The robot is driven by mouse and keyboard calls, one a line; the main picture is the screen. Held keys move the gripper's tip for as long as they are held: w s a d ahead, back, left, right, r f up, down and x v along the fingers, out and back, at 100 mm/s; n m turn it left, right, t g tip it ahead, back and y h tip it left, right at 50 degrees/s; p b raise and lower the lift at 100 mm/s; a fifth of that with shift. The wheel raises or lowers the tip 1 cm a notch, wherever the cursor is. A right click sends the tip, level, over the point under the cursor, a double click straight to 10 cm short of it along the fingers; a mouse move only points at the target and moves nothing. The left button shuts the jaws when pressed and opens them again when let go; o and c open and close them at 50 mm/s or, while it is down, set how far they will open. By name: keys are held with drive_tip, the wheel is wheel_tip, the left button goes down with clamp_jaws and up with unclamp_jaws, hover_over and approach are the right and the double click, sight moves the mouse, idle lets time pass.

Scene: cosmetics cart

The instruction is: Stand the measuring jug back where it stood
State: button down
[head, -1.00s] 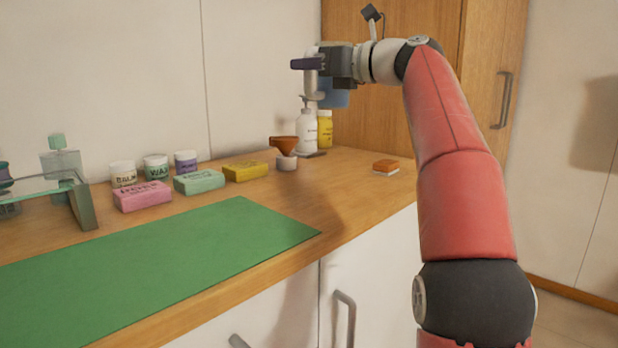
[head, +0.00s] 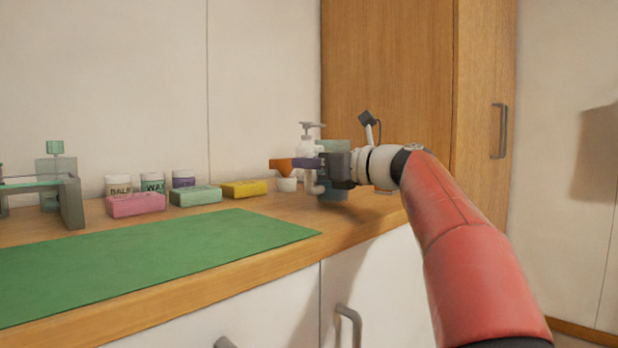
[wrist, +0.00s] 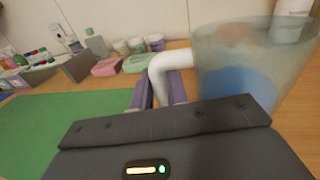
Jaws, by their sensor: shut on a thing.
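The measuring jug (wrist: 238,62) is a see-through tapered vessel with blue in its lower part and a white handle. It fills the upper right of the wrist view. My gripper (wrist: 163,88) is shut on the white handle. In the head view the jug (head: 336,147) is upright, low over the right end of the counter, partly hidden behind my gripper (head: 308,162). I cannot tell whether its base touches the wood.
An orange funnel (head: 281,164) on a small white jar and a white pump bottle (head: 307,146) stand close by. Soap bars (head: 195,196) and small jars lie left along the counter. A green mat (head: 150,260) covers the front. A wooden cabinet (head: 390,80) stands behind.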

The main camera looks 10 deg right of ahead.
drive_tip(key=shift+f, duration=0.3)
drive_tip(key=shift+f, duration=0.1)
drive_tip(key=c, duration=1.4)
unclamp_jaws()
drive_tip(key=shift+f, duration=0.1)
drive_tip(key=shift+s+d, duration=0.2)
drive_tip(key=v, duration=1.1)
drive_tip(key=shift+s+d, duration=0.2)
